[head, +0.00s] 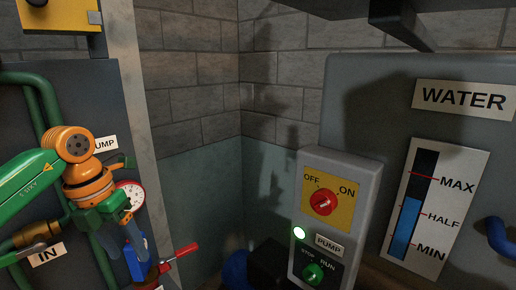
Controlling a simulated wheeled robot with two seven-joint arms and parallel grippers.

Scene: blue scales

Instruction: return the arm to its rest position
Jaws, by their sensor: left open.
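My left arm comes in from the left, with a green link and an orange joint. My left gripper (136,246) hangs below that joint, pointing down, open, with nothing seen between its fingers. It is in front of the pipe panel, close to a red-handled lever (182,251) on its right. I cannot tell whether they touch. My right gripper is not in view.
A round gauge (131,194) is partly behind my left wrist. Green pipes (38,105) run on the left panel. A grey pump box (370,172) has a red knob (323,202), a lit lamp (299,233) and a green knob (314,273). A water gauge (436,205) is at right.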

